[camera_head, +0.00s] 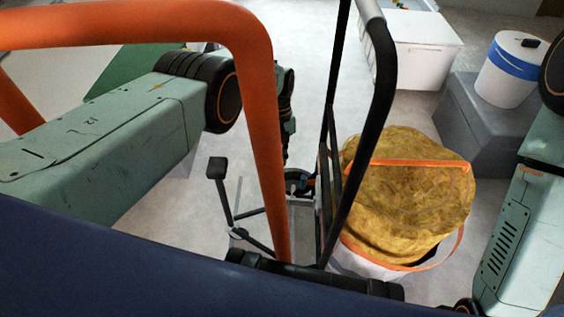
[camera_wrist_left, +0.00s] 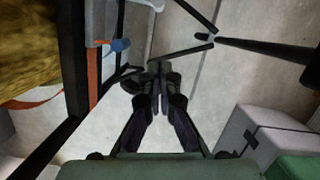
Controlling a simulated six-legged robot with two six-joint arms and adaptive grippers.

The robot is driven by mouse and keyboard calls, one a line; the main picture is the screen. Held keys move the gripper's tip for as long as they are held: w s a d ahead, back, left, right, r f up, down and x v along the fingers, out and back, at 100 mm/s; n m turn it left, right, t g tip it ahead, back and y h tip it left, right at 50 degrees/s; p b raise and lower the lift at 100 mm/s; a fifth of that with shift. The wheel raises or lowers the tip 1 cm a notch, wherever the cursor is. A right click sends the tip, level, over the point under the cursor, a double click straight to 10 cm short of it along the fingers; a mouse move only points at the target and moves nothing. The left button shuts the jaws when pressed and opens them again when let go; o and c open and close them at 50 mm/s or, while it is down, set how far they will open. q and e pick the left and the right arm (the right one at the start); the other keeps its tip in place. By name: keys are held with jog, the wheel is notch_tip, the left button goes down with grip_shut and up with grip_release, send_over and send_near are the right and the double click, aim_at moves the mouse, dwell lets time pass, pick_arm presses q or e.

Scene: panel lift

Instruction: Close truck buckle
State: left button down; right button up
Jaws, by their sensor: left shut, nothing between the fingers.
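The truck's black tubular frame (camera_head: 356,140) rises in the middle of the head view. In the left wrist view, a small blue piece (camera_wrist_left: 120,45) sits on a light grey part beside the frame's black bar (camera_wrist_left: 75,75). It may be the buckle; its open or shut state is unclear. A blue spot also shows low on the frame in the head view (camera_head: 305,184). My left gripper (camera_wrist_left: 158,70) is shut and empty, with its fingertips just right of and below the blue piece. In the head view it is partly hidden behind an orange tube. My right gripper is out of view.
A curved orange tube (camera_head: 262,120) crosses close in front. A yellow-brown sack (camera_head: 408,195) in a white container (camera_head: 375,265) stands right of the frame. Black rods (camera_wrist_left: 180,52) lie near my left fingertips. Grey boxes (camera_wrist_left: 262,135) stand lower right, with floor between.

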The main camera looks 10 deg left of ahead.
aim_at(296, 202)
pick_arm(q)
jog(key=s+d+f+b, duration=0.2)
jog(key=s+f, duration=0.3)
jog(key=f, duration=0.2)
jog(key=shift+d+f, duration=0.15)
jog(key=shift+f, duration=0.1)
dwell(0.6)
jog(key=shift+s, duration=0.2)
